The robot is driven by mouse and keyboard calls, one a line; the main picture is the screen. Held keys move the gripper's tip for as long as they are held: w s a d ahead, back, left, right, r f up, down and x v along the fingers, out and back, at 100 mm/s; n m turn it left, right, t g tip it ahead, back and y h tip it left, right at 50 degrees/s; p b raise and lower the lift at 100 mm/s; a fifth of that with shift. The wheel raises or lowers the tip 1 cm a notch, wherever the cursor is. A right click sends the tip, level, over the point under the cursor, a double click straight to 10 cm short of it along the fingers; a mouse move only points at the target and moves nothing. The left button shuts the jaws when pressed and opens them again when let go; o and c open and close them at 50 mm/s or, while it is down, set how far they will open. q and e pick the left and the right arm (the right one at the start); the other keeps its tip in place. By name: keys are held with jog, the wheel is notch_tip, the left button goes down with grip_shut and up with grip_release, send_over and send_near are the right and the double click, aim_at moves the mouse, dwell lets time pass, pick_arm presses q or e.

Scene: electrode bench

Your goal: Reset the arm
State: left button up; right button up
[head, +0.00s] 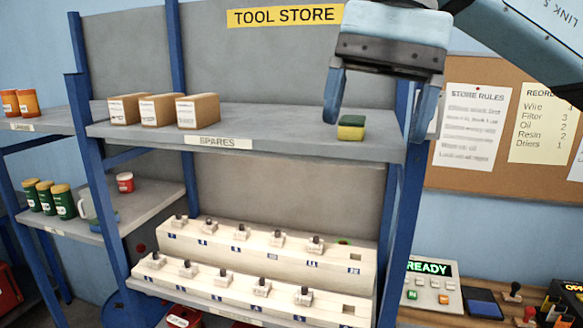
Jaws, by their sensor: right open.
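My right gripper (378,122) comes in from the upper right and hangs fingers down in front of the upper shelf. Its two blue fingers are apart, and nothing is held between them. A small yellow and green sponge (351,128) on the upper shelf shows between the fingers in the picture. I cannot tell how far the fingertips are from it. My left gripper is out of view.
The shelf marked SPARES (280,135) holds several small boxes (158,109) at its left. Below, stepped cream racks (262,252) hold several small electrode-like parts, each row with an empty square slot at its right end. A READY panel (430,284) stands lower right.

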jog(key=w+a+f+m+g+y, duration=0.2)
jog(key=a+f+m+g+y, duration=0.7)
jog(key=f+y, duration=0.35)
jog(key=w+d+f+m+t+y, duration=0.25)
jog(key=f+m+t, duration=0.55)
jog(key=m, duration=0.4)
jog(key=w+d+f+m+t+y, duration=0.1)
jog(key=w+d+f+m+t, duration=0.3)
jog(key=m+t, duration=0.75)
jog(key=w+d+f+m+t+y, duration=0.1)
jog(key=w+f+m+t, duration=0.1)
jog(key=f+m+t, duration=0.85)
jog(key=s+d+f+m+g+h, duration=0.1)
jog(key=s+d+f+m+h, duration=0.25)
jog(key=f+m+h, duration=0.4)
jog(key=s+d+f+m+h, duration=0.2)
jog(key=d+f+m+h, duration=0.25)
jog(key=f+m, duration=0.6)
jog(key=s+d+f+m+g+h, duration=0.2)
jog(key=s+d+f+g, duration=0.1)
jog(key=s+f, duration=0.4)
jog(key=s+d+f+m+g+h, duration=0.2)
jog(key=s+f+g, duration=0.1)
jog(key=s+f, duration=0.5)
notch_tip(320, 180, down, 2)
jog(key=shift+s+d+m+h, duration=0.3)
jog(key=shift+d, duration=0.1)
